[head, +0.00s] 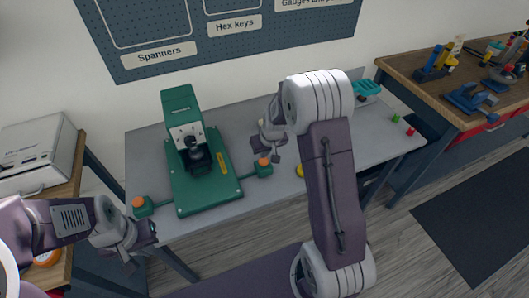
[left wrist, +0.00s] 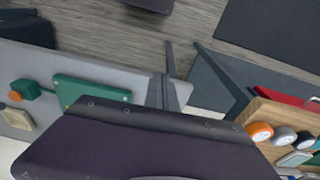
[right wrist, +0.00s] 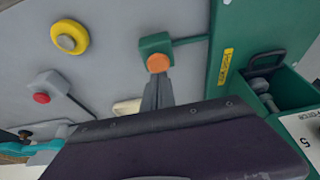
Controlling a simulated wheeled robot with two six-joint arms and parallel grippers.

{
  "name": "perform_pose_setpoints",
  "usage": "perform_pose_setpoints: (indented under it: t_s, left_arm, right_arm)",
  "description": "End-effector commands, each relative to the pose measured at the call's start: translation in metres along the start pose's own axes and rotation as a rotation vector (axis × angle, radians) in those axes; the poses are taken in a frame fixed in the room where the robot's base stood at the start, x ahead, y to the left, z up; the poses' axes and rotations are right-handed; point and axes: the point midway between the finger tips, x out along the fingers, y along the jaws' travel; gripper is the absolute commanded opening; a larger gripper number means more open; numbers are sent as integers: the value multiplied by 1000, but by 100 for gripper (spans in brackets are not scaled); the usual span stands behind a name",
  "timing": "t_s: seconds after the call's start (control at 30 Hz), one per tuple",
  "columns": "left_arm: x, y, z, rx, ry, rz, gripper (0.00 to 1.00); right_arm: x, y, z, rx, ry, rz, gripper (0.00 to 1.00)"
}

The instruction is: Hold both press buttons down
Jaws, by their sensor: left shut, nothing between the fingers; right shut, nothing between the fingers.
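The green press (head: 182,120) stands on a green base on the grey bench. The left press button (head: 142,202), orange on a green box, is at the bench's front left corner. My left gripper (head: 132,262) is shut and empty, in front of and below that button, apart from it. In the left wrist view that button is hidden. The right press button (head: 264,162) sits right of the base. My right gripper (head: 259,152) is shut and empty beside it. In the right wrist view its tips (right wrist: 159,72) overlap the edge of the orange button (right wrist: 158,62); contact cannot be told.
A side table with tape rolls (left wrist: 260,131) stands at the left. A tool bench (head: 450,80) is at the right. A pegboard (head: 230,30) hangs behind.

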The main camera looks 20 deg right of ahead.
Motion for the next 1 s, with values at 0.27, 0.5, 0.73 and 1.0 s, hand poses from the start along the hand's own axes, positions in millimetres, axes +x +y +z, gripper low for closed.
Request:
perform_pose_setpoints:
  t_s: [0.27,0.5,0.73,1.0]
  left_arm:
    - [0,0,0,0,0,0,0]
    - [0,0,0,0,0,0,0]
    - [0,0,0,0,0,0,0]
    - [-17,4,-62,87,117,8,0]
  right_arm:
    - [0,0,0,0,0,0,0]
    - [0,0,0,0,0,0,0]
    - [0,0,0,0,0,0,0]
    - [0,0,0,0,0,0,0]
